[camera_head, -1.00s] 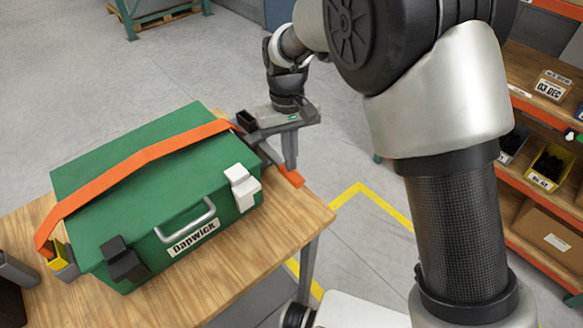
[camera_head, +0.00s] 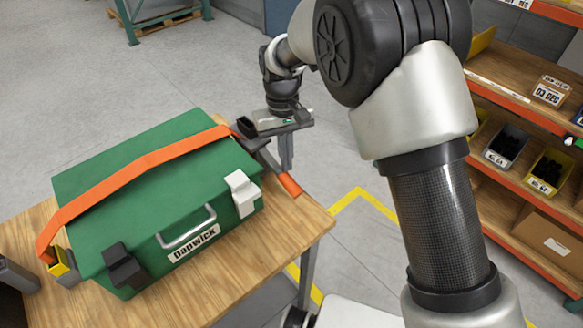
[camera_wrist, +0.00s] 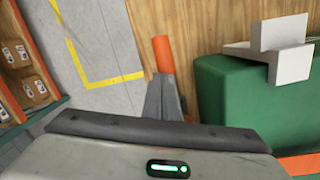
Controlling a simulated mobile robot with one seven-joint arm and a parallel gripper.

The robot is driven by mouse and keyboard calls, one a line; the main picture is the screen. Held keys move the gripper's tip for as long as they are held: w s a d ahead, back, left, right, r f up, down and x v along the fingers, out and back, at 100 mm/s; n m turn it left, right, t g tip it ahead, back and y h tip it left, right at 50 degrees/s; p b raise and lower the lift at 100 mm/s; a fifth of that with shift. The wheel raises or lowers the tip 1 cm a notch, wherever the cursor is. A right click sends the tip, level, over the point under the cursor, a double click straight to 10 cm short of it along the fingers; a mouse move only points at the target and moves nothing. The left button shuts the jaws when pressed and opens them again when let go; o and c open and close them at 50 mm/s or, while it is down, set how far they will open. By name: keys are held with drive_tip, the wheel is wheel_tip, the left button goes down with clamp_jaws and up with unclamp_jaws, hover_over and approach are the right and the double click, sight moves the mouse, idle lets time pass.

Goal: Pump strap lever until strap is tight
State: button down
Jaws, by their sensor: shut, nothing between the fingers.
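A green case (camera_head: 150,215) lies on the wooden table with an orange strap (camera_head: 140,170) running across its lid. The strap lies close along the lid; I cannot tell how tight it is. At the case's right side is the strap lever, with an orange handle (camera_head: 289,184) pointing out towards the table's right edge. The handle also shows in the wrist view (camera_wrist: 163,55). My gripper (camera_head: 287,165) is shut and empty, pointing down close to the handle. I cannot tell whether it touches the lever. In the wrist view the shut fingers (camera_wrist: 165,85) partly hide the lever's base.
The case has a white latch (camera_head: 242,193), a black latch (camera_head: 124,266) and a metal carry handle (camera_head: 187,232). A yellow and grey strap anchor (camera_head: 62,265) sits at its left. Shelves with bins (camera_head: 548,172) stand on the right.

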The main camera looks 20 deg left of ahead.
wheel_tip(320, 180, up, 17)
drive_tip(key=w+a+p, duration=0.1)
drive_tip(key=shift+w+r, duration=0.15)
idle(0.4)
drive_tip(key=shift+a, duration=0.1)
idle(0.5)
